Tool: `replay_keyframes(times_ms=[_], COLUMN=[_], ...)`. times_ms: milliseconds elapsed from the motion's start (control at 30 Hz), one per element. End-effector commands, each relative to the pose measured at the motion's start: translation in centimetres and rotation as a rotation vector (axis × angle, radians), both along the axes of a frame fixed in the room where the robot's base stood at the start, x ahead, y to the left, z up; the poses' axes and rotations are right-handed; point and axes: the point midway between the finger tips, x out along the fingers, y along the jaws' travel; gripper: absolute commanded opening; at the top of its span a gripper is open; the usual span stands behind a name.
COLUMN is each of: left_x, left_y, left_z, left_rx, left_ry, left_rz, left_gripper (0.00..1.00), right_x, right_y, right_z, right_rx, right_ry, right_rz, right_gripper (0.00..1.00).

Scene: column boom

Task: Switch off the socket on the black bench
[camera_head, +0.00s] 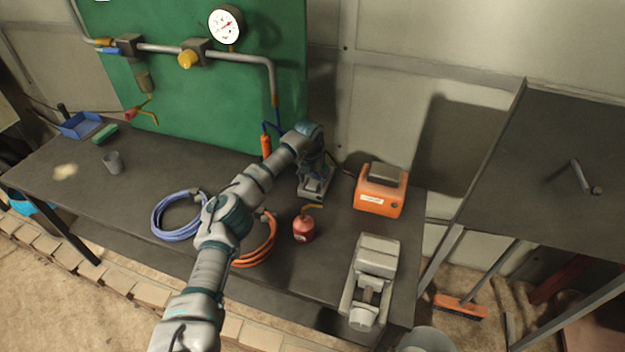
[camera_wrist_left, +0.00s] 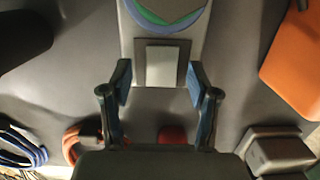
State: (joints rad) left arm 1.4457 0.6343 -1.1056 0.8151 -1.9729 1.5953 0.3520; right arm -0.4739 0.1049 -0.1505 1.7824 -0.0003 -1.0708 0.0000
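The socket (camera_wrist_left: 203,45) shows in the left wrist view as a pale grey box at the top middle. A light square rocker (camera_wrist_left: 163,66) sits in a dark frame on it, with a round green and blue part above. My left gripper (camera_wrist_left: 160,85) is open, its two blue-sided fingers left and right of the rocker, with nothing between them. I cannot tell whether they touch the socket. In the head view my left gripper (camera_head: 314,184) points down over the black bench (camera_head: 335,228), largely covering the socket. My right gripper is not in view.
An orange box (camera_head: 380,192) stands right of my gripper. A red oil can (camera_head: 304,229), orange hose (camera_head: 262,254) and blue hose (camera_head: 160,218) lie nearer the front. A grey vise (camera_head: 374,262) is at front right. A green panel (camera_head: 200,110) with pipes stands behind.

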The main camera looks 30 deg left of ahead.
Motion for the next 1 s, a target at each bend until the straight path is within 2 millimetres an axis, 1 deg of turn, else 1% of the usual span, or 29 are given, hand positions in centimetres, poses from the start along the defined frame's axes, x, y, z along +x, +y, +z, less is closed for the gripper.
replay_keyframes(times_ms=[167, 267, 367, 600, 700, 833, 1000], left_x=[0.0, -0.1, -0.2, -0.9, -1.1, -1.3, -1.4], left_y=[-0.1, -0.1, -0.2, -0.2, -0.2, -0.3, -0.2], left_z=[0.1, 0.8, 2.4, 7.8, 9.5, 11.0, 11.7], left_rx=[0.000, -0.001, 0.000, 0.001, -0.001, -0.001, -0.002], left_ry=[0.001, 0.000, -0.002, -0.002, 0.000, 0.002, 0.002], left_rz=[-0.001, -0.001, -0.002, -0.001, -0.001, -0.001, -0.001], left_gripper=[0.60, 0.60, 0.60, 0.60, 0.60, 0.60, 0.60], right_x=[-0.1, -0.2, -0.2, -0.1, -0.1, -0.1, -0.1], right_y=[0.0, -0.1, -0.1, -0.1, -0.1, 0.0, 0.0], right_z=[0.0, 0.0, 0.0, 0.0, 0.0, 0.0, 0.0], right_rx=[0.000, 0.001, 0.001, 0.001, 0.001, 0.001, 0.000], right_ry=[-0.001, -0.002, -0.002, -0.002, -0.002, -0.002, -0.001], right_rz=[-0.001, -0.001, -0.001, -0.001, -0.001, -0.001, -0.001], right_gripper=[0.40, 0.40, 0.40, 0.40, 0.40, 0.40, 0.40])
